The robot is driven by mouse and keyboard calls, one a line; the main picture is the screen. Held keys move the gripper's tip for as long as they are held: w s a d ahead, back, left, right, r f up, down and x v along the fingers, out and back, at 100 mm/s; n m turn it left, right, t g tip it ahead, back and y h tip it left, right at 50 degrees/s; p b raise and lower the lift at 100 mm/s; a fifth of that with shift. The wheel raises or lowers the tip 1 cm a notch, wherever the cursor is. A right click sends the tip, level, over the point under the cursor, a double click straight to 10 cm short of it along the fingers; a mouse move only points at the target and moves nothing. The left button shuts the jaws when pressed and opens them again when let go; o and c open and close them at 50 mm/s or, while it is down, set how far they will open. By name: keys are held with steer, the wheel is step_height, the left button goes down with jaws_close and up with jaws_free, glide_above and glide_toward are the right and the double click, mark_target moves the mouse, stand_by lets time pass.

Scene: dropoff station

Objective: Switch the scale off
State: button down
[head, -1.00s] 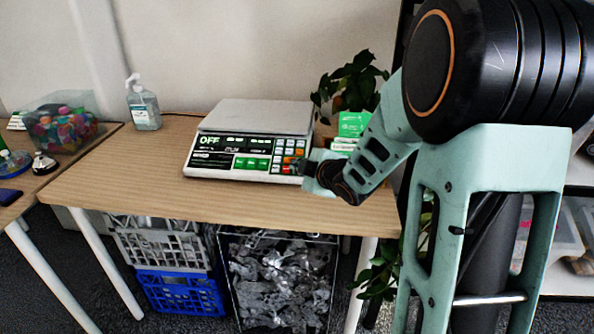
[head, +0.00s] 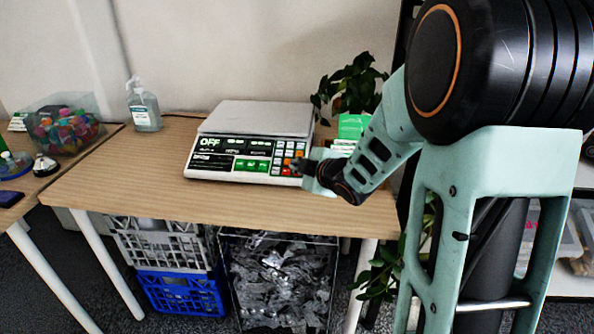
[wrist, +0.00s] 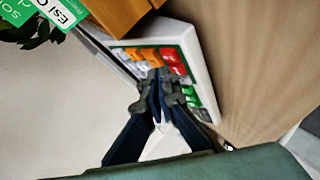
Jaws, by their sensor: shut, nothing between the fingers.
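The white scale (head: 258,117) stands on the wooden table in the head view. The left of its dark front panel shows "OFF" in large white letters; the smaller readouts are too blurred to read. Its keypad (head: 290,153) has orange, red, white and green keys at the right of the panel. My gripper (head: 301,164) is at the keypad's right edge. In the wrist view, my gripper (wrist: 160,88) is shut and empty, its fingertips over the keypad (wrist: 172,62) near the orange and red keys. The fingers hide some keys, and I cannot tell if they touch.
A green box (head: 352,126) and a plant (head: 350,82) stand behind my arm, right of the scale. A sanitizer bottle (head: 144,108) stands at the back left. The wooden table (head: 130,185) is clear left of and in front of the scale. Crates (head: 180,292) are below.

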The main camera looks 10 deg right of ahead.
steer(key=shift+r, duration=0.1)
steer(key=shift+s+a+r+p, duration=0.1)
steer(key=shift+s+r+p, duration=0.2)
steer(key=shift+r+p, duration=0.35)
steer(key=shift+s+a+r+p, duration=0.1)
steer(key=shift+s+r+p, duration=0.35)
steer(key=shift+r, duration=0.35)
steer(key=shift+s+a+r+p, duration=0.1)
steer(key=shift+s+r+p, duration=0.1)
steer(key=shift+r+p, duration=0.5)
steer(key=shift+r, duration=0.1)
